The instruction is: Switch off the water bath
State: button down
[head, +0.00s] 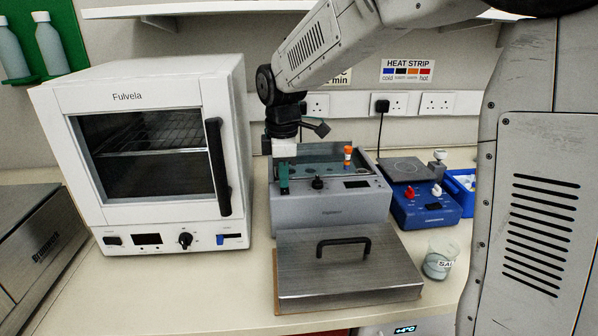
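The water bath (345,212) is a grey box at the centre of the bench, with an open basin on top. Its sloped front panel carries a black knob (318,183) and a small dark display (357,184). An orange-capped tube (348,154) stands in the basin. My gripper (283,178) points down at the left end of the bath's front panel, left of the knob. A teal finger shows there; the gap between the fingers is not clear. The gripper hides that part of the panel, and I cannot make out a switch or any contact.
A steel lid (350,275) with a black handle lies in front of the bath. A white oven (150,150) stands left. A blue hotplate stirrer (425,208) and a glass beaker (440,260) are at the right. Wall sockets (437,104) line the back.

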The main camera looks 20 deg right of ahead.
aim_at(284, 191)
jog(key=shift+d+f, duration=0.1)
jog(key=shift+f, duration=0.3)
jog(key=shift+s+f, duration=0.1)
jog(key=shift+s, duration=0.15)
jog(key=shift+s+a, duration=0.35)
jog(key=shift+s, duration=0.3)
notch_tip(284, 191, up, 15)
